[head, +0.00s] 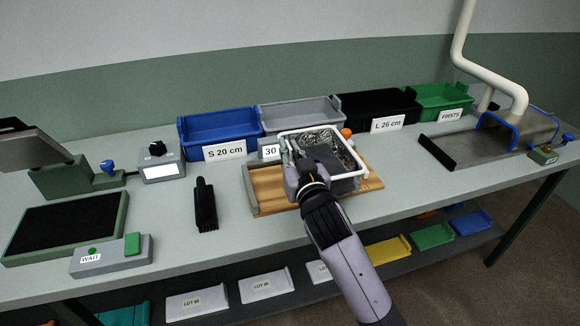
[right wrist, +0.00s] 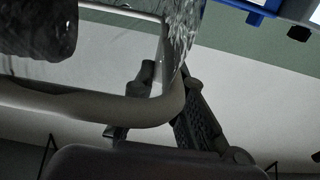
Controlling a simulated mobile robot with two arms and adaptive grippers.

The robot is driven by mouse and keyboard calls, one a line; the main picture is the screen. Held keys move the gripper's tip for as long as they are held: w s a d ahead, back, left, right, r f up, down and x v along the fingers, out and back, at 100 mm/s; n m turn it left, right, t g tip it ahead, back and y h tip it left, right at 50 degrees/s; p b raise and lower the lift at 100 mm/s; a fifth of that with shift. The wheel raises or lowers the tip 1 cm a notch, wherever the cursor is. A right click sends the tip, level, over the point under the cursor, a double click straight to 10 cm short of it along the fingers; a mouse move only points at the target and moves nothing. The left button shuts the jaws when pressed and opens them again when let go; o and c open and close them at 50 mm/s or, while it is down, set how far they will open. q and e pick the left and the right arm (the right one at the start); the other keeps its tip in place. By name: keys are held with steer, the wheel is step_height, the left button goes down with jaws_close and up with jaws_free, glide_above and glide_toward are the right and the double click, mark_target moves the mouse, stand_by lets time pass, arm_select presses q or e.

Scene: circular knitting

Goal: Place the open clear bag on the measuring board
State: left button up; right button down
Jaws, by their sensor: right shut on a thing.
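The open clear bag (head: 350,146) has a pale rim and crinkled, shiny walls, with a dark grey piece inside. It is at or just above the wooden measuring board (head: 268,190); I cannot tell whether it touches. The board shows at the bag's left and right sides. My right gripper (head: 289,160) is shut on the bag's rim at its left side. In the right wrist view the gripper (right wrist: 165,105) has its fingers around the corner of the pale rim (right wrist: 90,105). My left gripper is not in view.
Blue (head: 220,125), grey (head: 300,113), black (head: 376,106) and green (head: 444,99) bins stand behind the board. A black brush (head: 205,205) lies to its left. A metal tray (head: 480,140) under a white pipe is at right. Bare table lies before the board.

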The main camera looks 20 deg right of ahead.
steer(key=shift+f, duration=2.2)
steer(key=shift+f, duration=0.2)
steer(key=c, duration=1.6)
jaws_free()
steer(key=shift+c, duration=0.2)
